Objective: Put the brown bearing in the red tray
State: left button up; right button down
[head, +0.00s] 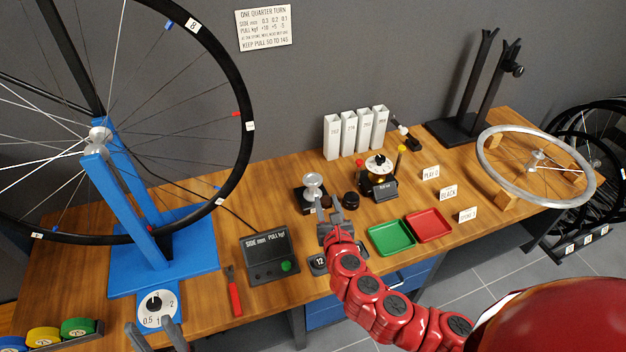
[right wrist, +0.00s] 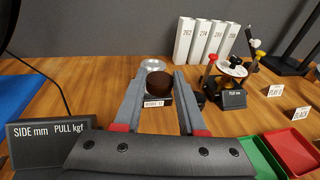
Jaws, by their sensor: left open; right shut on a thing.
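The brown bearing (right wrist: 157,84) is a short dark-brown cylinder between the fingertips of my right gripper (right wrist: 158,88). In the head view only a small bit of the bearing (head: 326,201) shows at the tips of my right gripper (head: 330,211), which is shut on it beside the silver hub stand. The red tray (head: 429,225) lies right of the green tray near the bench's front edge, and right of the gripper. It also shows at the right edge of the wrist view (right wrist: 297,150). My left gripper (head: 157,333) is open and empty at the lower left, by the white dial.
The green tray (head: 391,238) lies between my right gripper and the red tray. A silver hub (head: 312,183) stands just behind the gripper. A black cylinder (head: 351,200) and a gauge device (head: 380,175) stand to its right. White label cards (head: 467,215) stand beside the red tray.

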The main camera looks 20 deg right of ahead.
jog(key=b, duration=0.1)
send_over(314, 183)
jog(key=s, duration=0.1)
jog(key=shift+a+f, duration=0.1)
jog(key=shift+f, duration=0.5)
jog(key=f+b, duration=0.1)
jog(key=w+f, duration=0.1)
jog(key=f, duration=0.1)
jog(key=shift+b, duration=0.35)
jog(key=shift+w+f+p, duration=0.1)
jog(key=shift+p, duration=0.2)
jog(key=shift+f, duration=0.35)
jog(key=shift+c, duration=2.4)
grip_release()
jog(key=shift+r, duration=0.1)
